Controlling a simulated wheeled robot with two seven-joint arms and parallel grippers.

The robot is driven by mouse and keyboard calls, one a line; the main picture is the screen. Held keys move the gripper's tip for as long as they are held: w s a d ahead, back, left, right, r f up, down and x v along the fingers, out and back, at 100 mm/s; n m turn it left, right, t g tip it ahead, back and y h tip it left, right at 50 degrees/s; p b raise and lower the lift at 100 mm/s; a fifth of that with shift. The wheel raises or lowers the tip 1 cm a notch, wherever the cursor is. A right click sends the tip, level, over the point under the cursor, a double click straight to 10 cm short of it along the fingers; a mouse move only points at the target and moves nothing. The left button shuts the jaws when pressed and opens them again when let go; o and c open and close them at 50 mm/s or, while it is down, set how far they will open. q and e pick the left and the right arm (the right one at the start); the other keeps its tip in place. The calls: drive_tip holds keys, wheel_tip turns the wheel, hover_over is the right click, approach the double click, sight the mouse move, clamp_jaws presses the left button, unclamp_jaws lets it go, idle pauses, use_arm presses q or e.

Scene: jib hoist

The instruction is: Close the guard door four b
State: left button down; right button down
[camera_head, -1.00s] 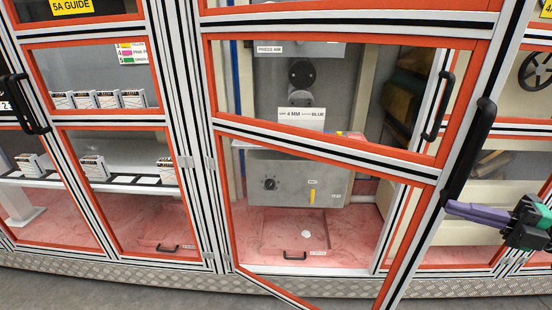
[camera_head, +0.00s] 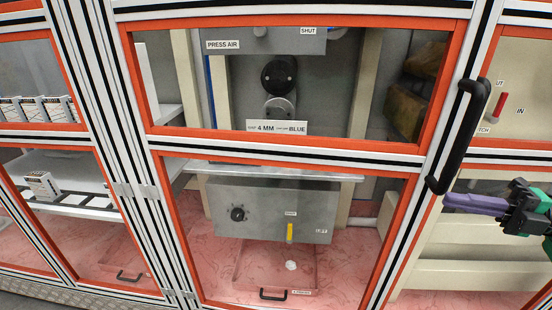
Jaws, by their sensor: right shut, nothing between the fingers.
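The guard door (camera_head: 290,151) is a tall orange-edged frame with striped grey bars and clear panes, hinged at its left side. It looks nearly or fully in line with the machine front; whether it is latched I cannot tell. Its black handle (camera_head: 459,135) is on the right upright. My right gripper (camera_head: 448,202) comes in from the right with its purple fingers shut and empty. The fingertips are close to the lower end of the handle, by the right edge of the door; contact is not clear. My left gripper is not in view.
Behind the door are a grey box with a dial (camera_head: 272,210) and a plate marked 4 MM BLUE (camera_head: 277,127). A red lever (camera_head: 499,107) shows at the right. Left of the door are other glazed panels with small white boxes (camera_head: 40,186).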

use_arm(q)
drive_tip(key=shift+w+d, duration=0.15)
use_arm(e)
drive_tip(key=shift+w+r, duration=0.1)
drive_tip(key=shift+w, duration=0.15)
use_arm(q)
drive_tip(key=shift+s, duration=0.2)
use_arm(e)
drive_tip(key=shift+s, duration=0.1)
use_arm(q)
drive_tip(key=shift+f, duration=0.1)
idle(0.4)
